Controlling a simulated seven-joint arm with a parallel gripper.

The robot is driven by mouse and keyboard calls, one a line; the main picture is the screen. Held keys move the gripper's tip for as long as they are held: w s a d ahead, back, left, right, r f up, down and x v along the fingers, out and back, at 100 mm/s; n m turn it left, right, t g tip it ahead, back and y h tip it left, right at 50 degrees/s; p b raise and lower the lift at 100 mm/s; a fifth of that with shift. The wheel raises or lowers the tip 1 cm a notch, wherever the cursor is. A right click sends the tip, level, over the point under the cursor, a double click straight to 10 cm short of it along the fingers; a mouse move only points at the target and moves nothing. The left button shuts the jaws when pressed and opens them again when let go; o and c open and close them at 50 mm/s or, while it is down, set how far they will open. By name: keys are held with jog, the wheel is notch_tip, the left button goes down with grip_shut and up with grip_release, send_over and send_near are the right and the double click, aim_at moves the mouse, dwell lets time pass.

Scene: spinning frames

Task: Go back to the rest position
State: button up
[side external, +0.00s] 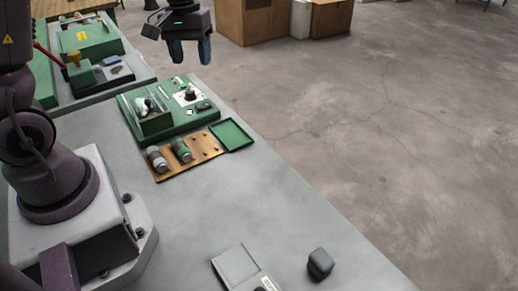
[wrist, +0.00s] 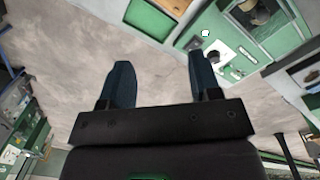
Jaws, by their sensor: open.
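My gripper (side external: 190,52) is open and empty. In the side view it hangs at the top, above and behind the green machine panel (side external: 172,123). In the wrist view its two dark blue fingers (wrist: 159,85) stand apart with nothing between them, over bare floor. The green panel also shows in the wrist view (wrist: 239,68) at the upper right. It bears a clear-covered box (side external: 154,112) and a white plate with a dark knob (side external: 188,94).
A wooden rack (side external: 186,157) holds a grey and a green spool. A green tray (side external: 231,135) lies beside it. A dark block (side external: 320,264) and a light grey device (side external: 240,268) are at the table's front. A second green machine (side external: 90,40) and cardboard boxes (side external: 245,20) stand behind.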

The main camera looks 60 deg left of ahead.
jog(key=s+d+r+m+t, duration=0.5)
jog(key=s+d+r+m, duration=0.3)
jog(key=s+d+r, duration=0.2)
jog(key=s+d, duration=0.2)
jog(key=d, duration=0.2)
jog(key=shift+s+d+r+m+y, duration=0.15)
jog(key=shift+s+d+m+y, duration=0.05)
jog(key=shift+d+m+y, duration=0.1)
